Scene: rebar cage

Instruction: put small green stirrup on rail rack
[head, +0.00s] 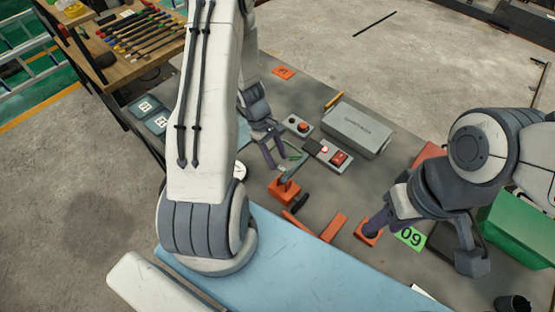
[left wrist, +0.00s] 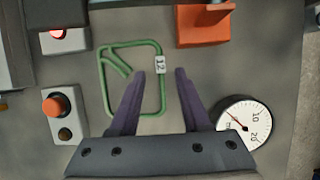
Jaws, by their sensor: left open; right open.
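The small green stirrup, a bent rectangular loop with a white "12" tag (left wrist: 160,64), lies on the grey table; its green wire (left wrist: 104,80) shows in the left wrist view. In the head view the stirrup (head: 295,153) is partly hidden by my left gripper (head: 278,160). My left gripper (left wrist: 160,74) is open, its fingers appearing on either side of the stirrup's right bar; I cannot tell their height above it. An orange bracket (head: 284,190), possibly part of the rail rack, stands nearby. My right gripper (head: 424,243) is open and empty over the table's right side.
Push-button boxes (head: 298,126) (head: 335,155) and a grey case (head: 357,128) stand behind the stirrup. A dial gauge (left wrist: 243,121) is right of the left gripper in the wrist view. Orange pieces (head: 334,227), a green "09" card (head: 410,238) and a green bin (head: 522,228) are rightward.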

